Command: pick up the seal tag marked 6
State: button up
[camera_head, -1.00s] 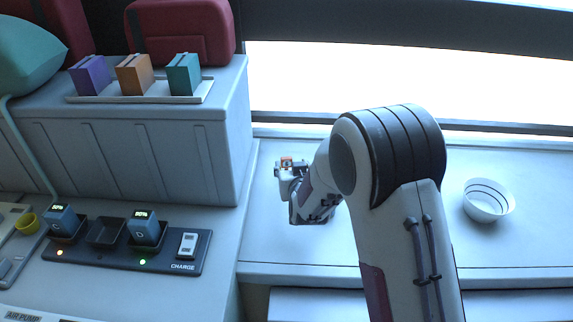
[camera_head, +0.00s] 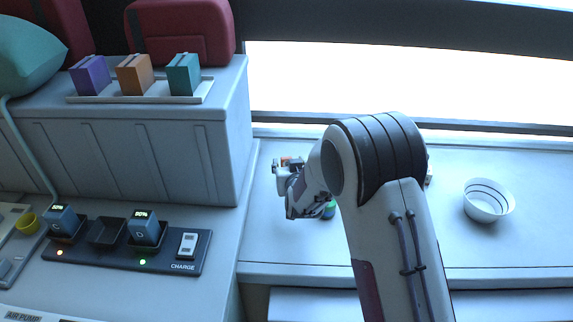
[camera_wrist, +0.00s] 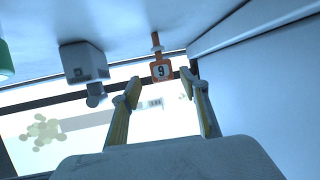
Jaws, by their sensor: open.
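A grey box-like thing (camera_wrist: 84,62) is close to the tag in the wrist view. A green object (camera_head: 328,210) is partly hidden behind my arm. A white bowl (camera_head: 488,201) stands on the counter (camera_head: 300,255) at right. A grey cabinet (camera_head: 150,150) rises at left.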

aim_at(286, 161)
jog(key=shift+w+a+f, duration=0.35)
jog(key=shift+w+f, duration=0.15)
jog(key=shift+w, duration=0.15)
jog(key=shift+x, duration=1)
jog(key=c, duration=0.9)
